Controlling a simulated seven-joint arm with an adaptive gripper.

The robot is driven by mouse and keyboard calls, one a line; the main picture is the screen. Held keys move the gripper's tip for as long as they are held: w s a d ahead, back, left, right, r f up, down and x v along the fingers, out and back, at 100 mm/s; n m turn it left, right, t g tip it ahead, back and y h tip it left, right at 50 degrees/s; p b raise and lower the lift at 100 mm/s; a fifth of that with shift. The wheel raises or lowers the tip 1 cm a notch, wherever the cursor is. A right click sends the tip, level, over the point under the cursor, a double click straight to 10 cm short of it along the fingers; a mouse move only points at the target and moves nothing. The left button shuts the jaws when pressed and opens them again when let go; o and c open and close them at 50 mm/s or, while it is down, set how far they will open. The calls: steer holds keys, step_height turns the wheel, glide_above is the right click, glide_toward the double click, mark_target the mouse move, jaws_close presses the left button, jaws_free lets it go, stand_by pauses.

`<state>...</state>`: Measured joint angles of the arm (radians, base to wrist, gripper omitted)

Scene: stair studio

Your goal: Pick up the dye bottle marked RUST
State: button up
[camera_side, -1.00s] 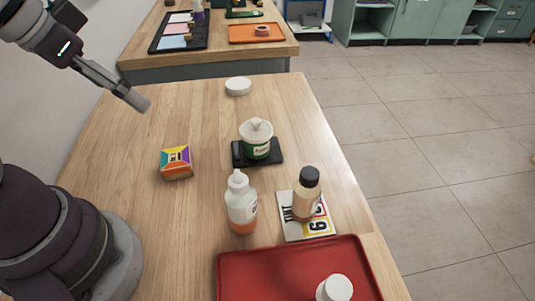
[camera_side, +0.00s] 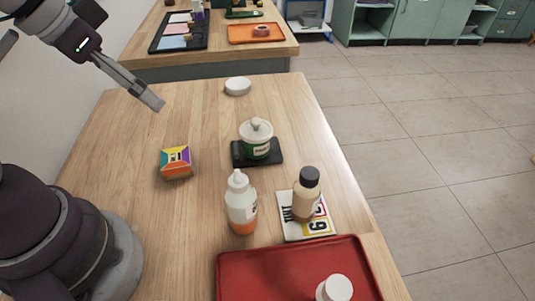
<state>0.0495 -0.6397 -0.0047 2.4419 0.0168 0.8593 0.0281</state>
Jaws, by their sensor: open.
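A squeeze bottle (camera_side: 241,203) with a white nozzle and orange contents stands upright on the wooden table. Another bottle (camera_side: 306,194), with a dark cap and a pale beige body, stands on a printed card (camera_side: 317,229) to its right. A white cap (camera_side: 334,289) shows at the bottom edge over the red tray; what is under it is mostly out of view. I cannot read RUST on any of them. My gripper (camera_side: 154,100) is open and empty at the upper left, above the table and well away from the bottles.
A colourful box (camera_side: 176,161) sits at the left. A white and green tub (camera_side: 256,140) stands on a black pad (camera_side: 239,155). A round white object (camera_side: 238,86) lies at the back. The red tray (camera_side: 240,275) fills the front right. The table's left middle is clear.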

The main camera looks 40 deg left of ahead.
steer(key=w+d+f+m+g+h, duration=0.1)
steer(key=w+d+f+m, duration=0.15)
steer(key=d, duration=0.25)
steer(key=w+d+f+m+g+h, duration=0.1)
steer(key=w+d+m, duration=0.3)
steer(key=d, duration=0.2)
steer(key=m+h, duration=0.1)
steer(key=m, duration=0.1)
glide_toward(306, 193)
step_height(306, 193, down, 2)
steer(key=shift+g, duration=0.3)
steer(key=x, duration=0.3)
steer(key=w+x, duration=0.1)
steer(key=shift+a+f, duration=0.25)
steer(key=shift+f, duration=0.05)
steer(key=x, duration=0.3)
steer(key=w+x, duration=0.1)
steer(key=x, duration=0.2)
steer(key=shift+r, duration=0.25)
steer(key=c, duration=1.3)
